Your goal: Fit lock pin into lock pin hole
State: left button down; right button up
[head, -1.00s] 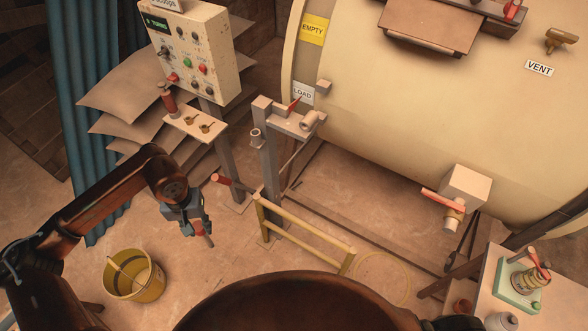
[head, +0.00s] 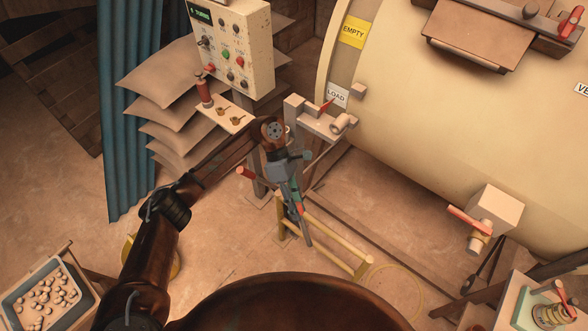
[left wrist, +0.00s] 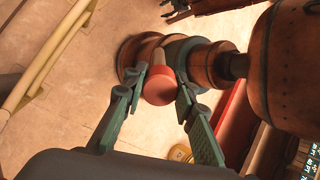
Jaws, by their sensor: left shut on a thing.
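My left gripper (head: 296,200) hangs in front of the post and above the yellow rail. It is shut on the lock pin, whose red part (head: 298,209) shows at the fingers. In the left wrist view its round red end (left wrist: 158,86) sits between the two green fingers of my left gripper (left wrist: 161,84). The rest of the pin is mostly hidden. The grey post with its bracket (head: 312,118) stands beside the drum, behind and above my gripper. I cannot make out the lock pin hole. My right gripper is not in view.
The cream drum (head: 450,120) fills the right side. A yellow rail (head: 335,238) stands below my left gripper. A control box (head: 232,45) and a small shelf (head: 238,122) stand behind my arm. A tray of pale lumps (head: 22,287) is at lower left.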

pick_arm(q)
jog(key=w+d+r+n+t+h, duration=0.4)
jog(key=n+t+h, duration=0.5)
jog(key=n, duration=0.5)
jog(key=w+a+r+n+t+y, duration=0.2)
jog(key=w+a+n+t, duration=0.3)
jog(key=n+t, duration=0.3)
jog(key=r+t, duration=0.1)
jog(key=t, duration=0.2)
jog(key=shift+w+a+t+b, duration=0.25)
jog(key=shift+t+b, duration=0.05)
jog(key=shift+b, duration=0.05)
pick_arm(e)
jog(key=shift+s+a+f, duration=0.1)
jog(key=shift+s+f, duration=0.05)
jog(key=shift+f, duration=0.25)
pick_arm(q)
jog(key=shift+a, duration=0.15)
jog(key=shift+p+x, duration=0.4)
jog(key=shift+x, duration=2.45)
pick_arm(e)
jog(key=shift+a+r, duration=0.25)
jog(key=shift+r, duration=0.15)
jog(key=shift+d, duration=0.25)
